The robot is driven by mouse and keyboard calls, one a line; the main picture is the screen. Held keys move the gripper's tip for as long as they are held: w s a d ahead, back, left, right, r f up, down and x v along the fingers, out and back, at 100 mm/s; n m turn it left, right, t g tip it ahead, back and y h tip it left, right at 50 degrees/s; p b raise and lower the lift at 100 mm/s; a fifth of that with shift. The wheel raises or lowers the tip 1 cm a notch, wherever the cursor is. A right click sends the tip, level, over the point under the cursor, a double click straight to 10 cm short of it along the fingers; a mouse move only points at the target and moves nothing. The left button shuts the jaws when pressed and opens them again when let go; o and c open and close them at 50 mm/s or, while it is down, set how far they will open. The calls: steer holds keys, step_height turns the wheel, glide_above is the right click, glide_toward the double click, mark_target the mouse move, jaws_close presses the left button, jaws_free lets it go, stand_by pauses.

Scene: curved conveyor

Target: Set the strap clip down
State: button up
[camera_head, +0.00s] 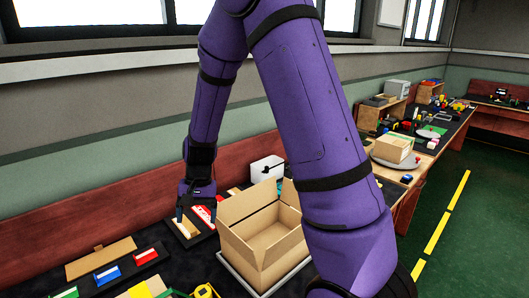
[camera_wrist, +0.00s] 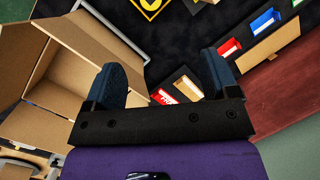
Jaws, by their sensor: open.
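My gripper (camera_head: 196,216) is open, pointing down over the dark tabletop just left of an open cardboard box. In the wrist view its two dark blue fingers (camera_wrist: 162,66) stand well apart with nothing clasped between them. Below them lie a tan block-like piece (camera_wrist: 188,84) and a red-and-white piece (camera_wrist: 164,97), partly hidden by the gripper. The tan piece (camera_head: 187,227) and the red-and-white piece (camera_head: 204,214) also show in the head view, in a dark tray. I cannot tell which piece, if either, is the strap clip.
The open box (camera_head: 262,250) stands close right of my gripper, flaps raised. Red (camera_head: 146,256), blue (camera_head: 107,275) and green (camera_head: 66,293) pieces lie in a row to the left, near a flat cardboard piece (camera_head: 101,257). A red-brown panel (camera_head: 80,222) runs behind the table.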

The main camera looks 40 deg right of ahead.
steer(key=s+d+r+n+t+h, duration=0.1)
steer(key=s+r+n+t, duration=0.1)
steer(key=s+r, duration=0.5)
steer(key=s+r+n+t, duration=0.1)
steer(key=s+r, duration=0.2)
steer(key=r, duration=0.8)
steer(key=s+d+r+n+t+h, duration=0.1)
steer(key=s+r, duration=0.3)
steer(key=s, duration=0.3)
steer(key=s+d+r+n+t, duration=0.1)
steer(key=s+r+n+t, duration=0.1)
steer(key=s, duration=0.4)
steer(key=shift+s+d+r+h, duration=0.2)
steer(key=shift+s+r+h, duration=0.2)
steer(key=shift+r, duration=0.5)
